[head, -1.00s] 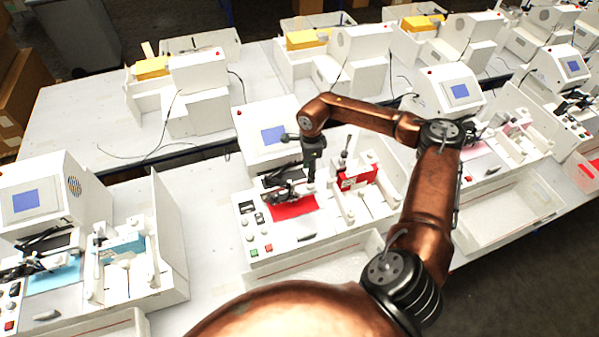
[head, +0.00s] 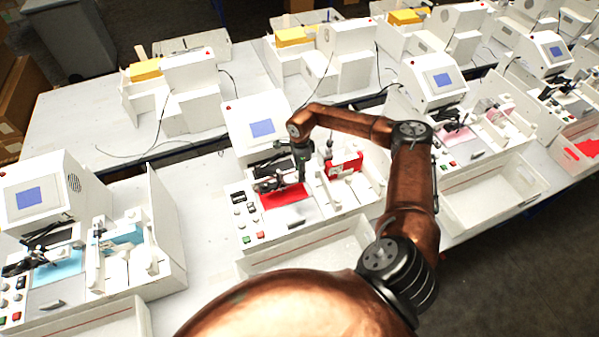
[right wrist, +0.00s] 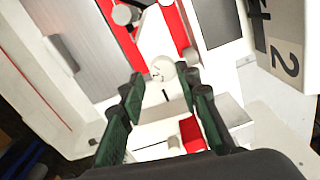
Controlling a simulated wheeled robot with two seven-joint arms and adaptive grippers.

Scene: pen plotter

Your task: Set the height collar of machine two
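Machine two (head: 290,222) is the white plotter in the middle of the head view, with a blue screen and a red sheet (head: 285,195) on its bed. A label plate with a 2 (right wrist: 286,62) shows in the right wrist view. A round white knob (right wrist: 162,69), possibly the height collar, lies just beyond and between the fingertips there. My right gripper (right wrist: 162,86) is open and points at this knob; I cannot tell whether it touches. In the head view the right gripper (head: 302,178) hangs over the bed beside the pen carriage. My left gripper is not in view.
A similar machine with a blue sheet (head: 57,268) stands at the left, another with a pink sheet (head: 458,136) at the right. A white tray (head: 310,250) is in front of machine two. A red block (head: 346,164) sits right of the gripper.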

